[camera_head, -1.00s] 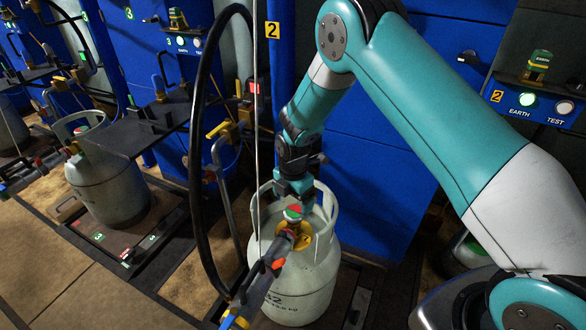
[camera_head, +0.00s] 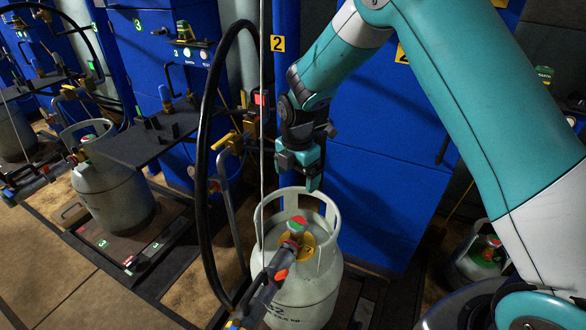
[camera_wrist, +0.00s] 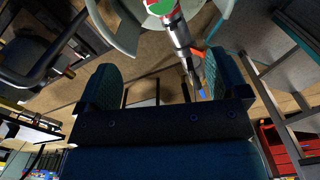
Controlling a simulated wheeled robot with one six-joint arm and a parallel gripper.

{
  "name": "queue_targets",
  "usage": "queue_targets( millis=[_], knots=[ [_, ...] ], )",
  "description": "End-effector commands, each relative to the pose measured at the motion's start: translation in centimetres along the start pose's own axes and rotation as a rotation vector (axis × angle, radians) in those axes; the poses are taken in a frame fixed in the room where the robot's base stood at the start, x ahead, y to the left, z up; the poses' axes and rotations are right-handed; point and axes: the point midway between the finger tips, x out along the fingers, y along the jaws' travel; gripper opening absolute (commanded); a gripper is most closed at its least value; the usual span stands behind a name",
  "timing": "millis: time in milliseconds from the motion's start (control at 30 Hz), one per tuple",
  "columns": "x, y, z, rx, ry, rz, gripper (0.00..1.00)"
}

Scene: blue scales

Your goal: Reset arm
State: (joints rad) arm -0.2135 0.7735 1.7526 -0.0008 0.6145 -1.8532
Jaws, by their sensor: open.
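My teal arm reaches in from the right in the head view. My gripper (camera_head: 312,180) points down just above the collar of a grey gas cylinder (camera_head: 306,295). It is apart from the valve, and in the wrist view its two fingers (camera_wrist: 152,85) stand wide with nothing gripped between them. The cylinder's valve has a red and green top (camera_head: 298,223). A filling head with a grey and red handle (camera_head: 268,284) sits on that valve. The handle also shows beyond the fingers in the wrist view (camera_wrist: 180,38).
A second cylinder (camera_head: 112,190) stands on a scale to the left. A black hose (camera_head: 205,170) and a thin cable hang close left of my gripper. Blue cabinets (camera_head: 385,200) stand behind. Another cylinder (camera_head: 482,258) is at the right. The floor at lower left is clear.

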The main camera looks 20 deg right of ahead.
Motion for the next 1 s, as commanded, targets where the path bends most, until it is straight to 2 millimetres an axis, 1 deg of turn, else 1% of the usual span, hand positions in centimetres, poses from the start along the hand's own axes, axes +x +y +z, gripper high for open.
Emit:
queue_targets(
  millis=[133,200,267,367,400,467,500,567,600,667,700,800,1000],
  knots=[
    [-0.1,0.0,0.0,0.004,0.001,0.001,0.92],
    [-0.8,-0.2,-0.3,0.028,0.006,0.008,0.92],
    [-2.1,-0.6,-0.9,0.077,0.016,0.017,0.92],
    [-5.4,-2.0,-2.6,0.217,0.052,0.039,0.92],
    [-7.0,-2.9,-3.5,0.291,0.071,0.047,0.92],
    [-9.4,-4.5,-5.0,0.408,0.104,0.055,0.92],
    [-10.8,-5.7,-6.0,0.489,0.127,0.057,0.92],
    [-12.8,-7.6,-7.6,0.607,0.163,0.057,0.92],
    [-14.1,-9.0,-8.6,0.687,0.186,0.053,0.92],
    [-15.7,-11.1,-10.1,0.802,0.221,0.045,0.92],
    [-16.6,-12.5,-11.1,0.876,0.243,0.037,0.92],
    [-18.3,-15.9,-13.3,1.043,0.291,0.011,0.92],
    [-20.0,-21.7,-16.7,1.305,0.361,-0.05,0.92]
  ],
)
